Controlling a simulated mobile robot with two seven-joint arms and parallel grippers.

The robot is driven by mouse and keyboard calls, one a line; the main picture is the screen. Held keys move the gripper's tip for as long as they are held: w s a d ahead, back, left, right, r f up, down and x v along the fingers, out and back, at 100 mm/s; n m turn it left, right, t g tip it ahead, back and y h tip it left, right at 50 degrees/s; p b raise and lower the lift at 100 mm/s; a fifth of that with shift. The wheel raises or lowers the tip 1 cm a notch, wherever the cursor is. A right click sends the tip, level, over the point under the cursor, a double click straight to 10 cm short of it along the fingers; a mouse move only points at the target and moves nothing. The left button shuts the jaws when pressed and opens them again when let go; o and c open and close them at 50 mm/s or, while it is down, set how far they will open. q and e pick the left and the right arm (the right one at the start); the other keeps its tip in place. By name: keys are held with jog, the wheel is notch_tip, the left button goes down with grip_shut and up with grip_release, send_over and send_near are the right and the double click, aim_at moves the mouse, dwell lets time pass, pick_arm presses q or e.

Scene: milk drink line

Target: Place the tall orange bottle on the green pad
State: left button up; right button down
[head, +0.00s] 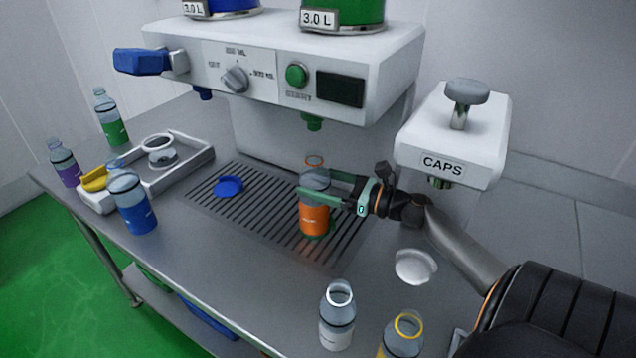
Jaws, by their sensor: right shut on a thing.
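The tall orange bottle (314,219) stands upright over the right part of the slatted drip grate, under the machine's green nozzle. My right gripper (318,184) reaches in from the right and is shut on the upper body of the bottle. The green pad (320,238) shows only as a thin green edge below the bottle's base; the bottle hides most of it. I cannot tell whether the base touches the pad or hangs slightly above it. My left gripper is not in view.
A blue pad (229,186) lies on the grate's left. A blue bottle (137,212) stands beside a grey tray (198,160). A white bottle (337,325) and yellow bottle (402,342) stand at the front. The CAPS dispenser (455,130) and a white round piece (416,267) are right.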

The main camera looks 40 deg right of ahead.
jog(key=shift+f, duration=0.1)
jog(key=shift+f, duration=0.1)
grip_release()
jog(key=v, duration=1.2)
jog(key=shift+r+b, duration=0.2)
jog(key=shift+b, duration=0.1)
